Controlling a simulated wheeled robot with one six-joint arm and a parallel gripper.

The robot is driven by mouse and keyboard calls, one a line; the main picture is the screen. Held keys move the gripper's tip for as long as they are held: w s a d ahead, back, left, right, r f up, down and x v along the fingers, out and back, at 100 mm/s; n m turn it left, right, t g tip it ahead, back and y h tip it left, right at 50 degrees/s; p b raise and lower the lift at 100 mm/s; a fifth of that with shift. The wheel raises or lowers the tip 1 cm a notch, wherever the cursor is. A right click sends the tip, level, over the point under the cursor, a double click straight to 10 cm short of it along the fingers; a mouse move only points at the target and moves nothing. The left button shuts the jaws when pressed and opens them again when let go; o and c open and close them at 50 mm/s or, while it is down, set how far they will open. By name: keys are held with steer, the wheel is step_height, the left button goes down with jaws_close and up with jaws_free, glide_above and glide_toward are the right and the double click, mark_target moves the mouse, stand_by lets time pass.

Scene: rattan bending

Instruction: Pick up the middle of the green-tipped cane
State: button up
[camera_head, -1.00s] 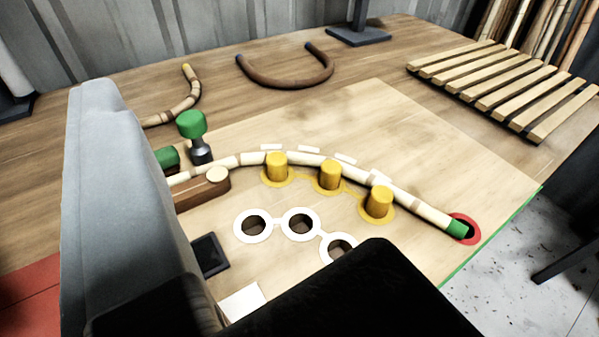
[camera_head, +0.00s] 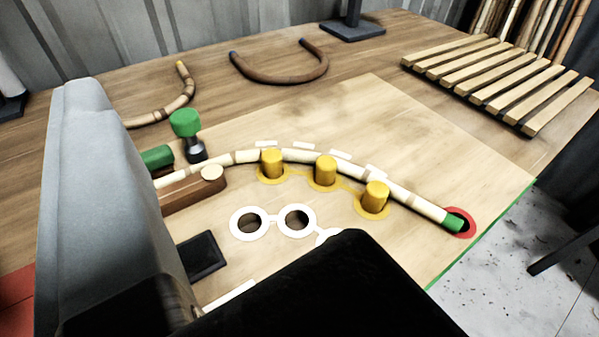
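The green-tipped cane (camera_head: 297,155) is pale with darker bands. It curves along the far side of three yellow pegs (camera_head: 325,171) on the pale board (camera_head: 400,120). Its green tip (camera_head: 455,221) lies at the red-ringed hole (camera_head: 464,224) on the right. Its left end runs to a brown wooden block (camera_head: 190,194) beside a green-knobbed clamp (camera_head: 187,127), and is partly hidden by my grey finger. My gripper (camera_head: 217,160) looms close to the camera, with a grey finger at left and a dark one at lower right. The fingers are apart with nothing seen between them; the cane lies beyond.
White-ringed holes (camera_head: 250,223) sit in front of the pegs, one partly covered by my dark finger. A brown U-shaped cane (camera_head: 280,77) and a yellow-tipped cane (camera_head: 186,92) lie behind the board. A slatted rack (camera_head: 500,80) stands at back right.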

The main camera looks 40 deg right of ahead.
steer(key=w+d+m+g+h, duration=0.1)
steer(key=w+d+m+g, duration=0.3)
steer(key=w+m, duration=0.25)
steer(key=m+g+y, duration=0.1)
steer(key=m+g, duration=1.2)
steer(key=m, duration=0.7)
glide_above(301, 152)
step_height(301, 152, down, 6)
steer(key=r, duration=0.1)
step_height(301, 152, down, 18)
steer(key=shift+r, duration=0.15)
jaws_close()
steer(key=shift+r, duration=0.15)
